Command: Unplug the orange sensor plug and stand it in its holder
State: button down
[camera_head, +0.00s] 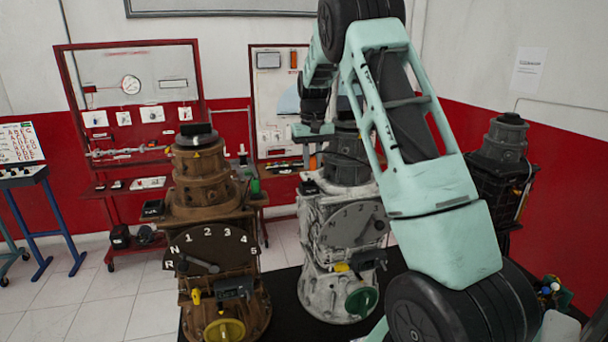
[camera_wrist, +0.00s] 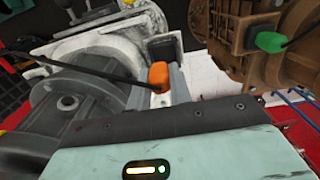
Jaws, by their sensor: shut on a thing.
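The orange sensor plug (camera_wrist: 159,76) shows in the wrist view between the fingers of my gripper (camera_wrist: 160,92), with a black cable running from it to the left. My gripper is shut on it. In the head view the plug (camera_head: 312,162) is a small orange spot just under my gripper (camera_head: 309,152), beside the dark grey top of the white engine trainer (camera_head: 315,240). Whether the plug still sits in a socket cannot be told. I cannot make out its holder in either view.
A brown trainer (camera_head: 216,262) with a gear dial stands to the left; its green plug (camera_head: 255,186) also shows in the wrist view (camera_wrist: 270,41). A dark trainer (camera_head: 499,165) stands at right. Red-framed panels (camera_head: 130,45) line the wall. My arm covers much of the right side.

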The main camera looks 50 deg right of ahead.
jog(key=shift+w+r, duration=0.55)
jog(key=shift+f, duration=2.45)
jog(key=shift+s+a+f+b, duration=0.15)
jog(key=shift+f+b, duration=0.55)
jog(key=shift+f, duration=0.45)
